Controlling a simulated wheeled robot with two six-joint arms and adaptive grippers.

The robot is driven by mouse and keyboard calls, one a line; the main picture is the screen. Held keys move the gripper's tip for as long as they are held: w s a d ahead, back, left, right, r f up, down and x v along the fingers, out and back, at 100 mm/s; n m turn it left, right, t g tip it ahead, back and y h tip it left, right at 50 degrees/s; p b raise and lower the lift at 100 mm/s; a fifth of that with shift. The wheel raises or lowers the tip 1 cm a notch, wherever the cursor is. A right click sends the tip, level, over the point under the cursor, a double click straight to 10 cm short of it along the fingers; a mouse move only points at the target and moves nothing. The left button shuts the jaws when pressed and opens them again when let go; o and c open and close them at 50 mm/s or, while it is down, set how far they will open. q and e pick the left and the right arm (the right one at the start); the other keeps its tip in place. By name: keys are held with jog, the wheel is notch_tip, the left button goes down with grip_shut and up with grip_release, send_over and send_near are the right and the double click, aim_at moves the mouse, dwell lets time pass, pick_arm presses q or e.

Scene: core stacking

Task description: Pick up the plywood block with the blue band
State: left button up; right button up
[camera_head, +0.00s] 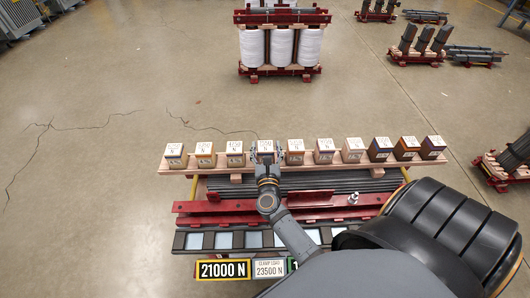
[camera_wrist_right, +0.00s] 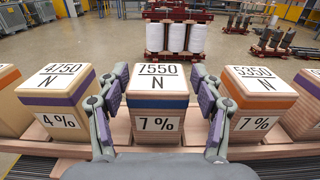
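The plywood block with the blue band (camera_wrist_right: 158,103) stands upright on a wooden rail in the middle of the right wrist view. My right gripper (camera_wrist_right: 159,82) is open, with one finger on each side of this block. Narrow gaps show between the finger pads and the block's sides. In the head view my right gripper (camera_head: 266,156) reaches the row from the front. My left gripper is not in view.
A purple-banded block (camera_wrist_right: 60,94) stands close on the left and an orange-banded block (camera_wrist_right: 258,97) close on the right. More blocks line the wooden rail (camera_head: 215,168). Red beams (camera_head: 225,205) lie in front. A rack with white coils (camera_head: 283,72) stands behind on open floor.

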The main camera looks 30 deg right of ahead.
jog(key=shift+w+f, duration=0.25)
jog(key=shift+w, duration=0.1)
jog(key=c, duration=0.5)
jog(key=shift+c, duration=2.3)
jog(key=shift+s, duration=0.1)
jog(key=shift+r, duration=0.3)
notch_tip(320, 180, up, 3)
jog(key=shift+d+f+p, duration=0.1)
jog(key=shift+f+p, duration=0.1)
jog(key=shift+p, duration=0.45)
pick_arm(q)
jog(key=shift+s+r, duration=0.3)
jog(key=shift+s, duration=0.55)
pick_arm(e)
jog(key=s+r, duration=0.3)
jog(key=s, duration=0.1)
jog(key=s+d+r, duration=0.1)
jog(key=s+r, duration=0.2)
jog(key=s, duration=0.2)
jog(key=s+d+r, duration=0.1)
jog(key=s+r, duration=0.2)
jog(key=s, duration=0.1)
jog(key=shift+s+r, duration=0.3)
jog(key=shift+s, duration=0.05)
